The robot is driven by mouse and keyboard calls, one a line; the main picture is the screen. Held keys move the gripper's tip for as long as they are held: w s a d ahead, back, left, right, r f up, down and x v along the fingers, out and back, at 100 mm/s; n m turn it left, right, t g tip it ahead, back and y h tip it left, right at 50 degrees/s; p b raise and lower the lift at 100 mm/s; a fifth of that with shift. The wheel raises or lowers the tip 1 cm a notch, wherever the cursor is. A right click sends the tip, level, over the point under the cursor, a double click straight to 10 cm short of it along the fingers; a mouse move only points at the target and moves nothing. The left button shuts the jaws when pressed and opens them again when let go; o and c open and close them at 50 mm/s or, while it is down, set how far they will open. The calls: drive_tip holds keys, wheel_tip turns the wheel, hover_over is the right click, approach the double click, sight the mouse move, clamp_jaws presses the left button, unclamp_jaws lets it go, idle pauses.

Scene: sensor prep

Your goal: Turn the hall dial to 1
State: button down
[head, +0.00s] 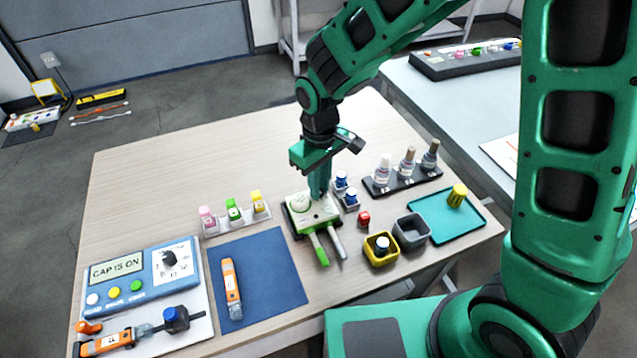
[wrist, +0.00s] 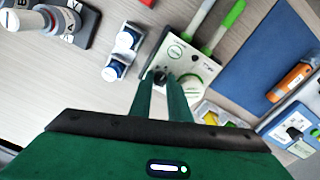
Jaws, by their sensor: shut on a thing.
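The white and green box (head: 322,214) stands near the middle of the table with two handled probes, one green and one grey, at its front. A small black dial (wrist: 161,74) is on its top in the wrist view, beside a round pale cap or disc (wrist: 190,86). My gripper (head: 318,194) points straight down at the box, and in the wrist view its fingertips (wrist: 160,80) are shut on the black dial. The fingers hide part of the dial, and I cannot read its setting. The head view hides the dial behind my fingers.
A blue panel (head: 150,270) reading "CAP IS ON" with its own black knob stands at the left. A blue mat (head: 270,275) with an orange tool lies beside it. Small blue-capped vials (head: 350,198), grey and yellow bins and a teal tray (head: 430,215) crowd the box's right.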

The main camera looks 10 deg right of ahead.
drive_tip(key=n, duration=0.4)
drive_tip(key=shift+n, duration=0.3)
drive_tip(key=n, duration=0.3)
drive_tip(key=shift+w+d+n, duration=0.1)
drive_tip(key=shift+n, duration=0.2)
drive_tip(key=n, duration=0.4)
drive_tip(key=shift+n, duration=0.3)
drive_tip(key=n, duration=0.3)
drive_tip(key=shift+n, duration=0.3)
drive_tip(key=n, duration=1.2)
drive_tip(key=shift+n, duration=0.3)
drive_tip(key=n, duration=0.4)
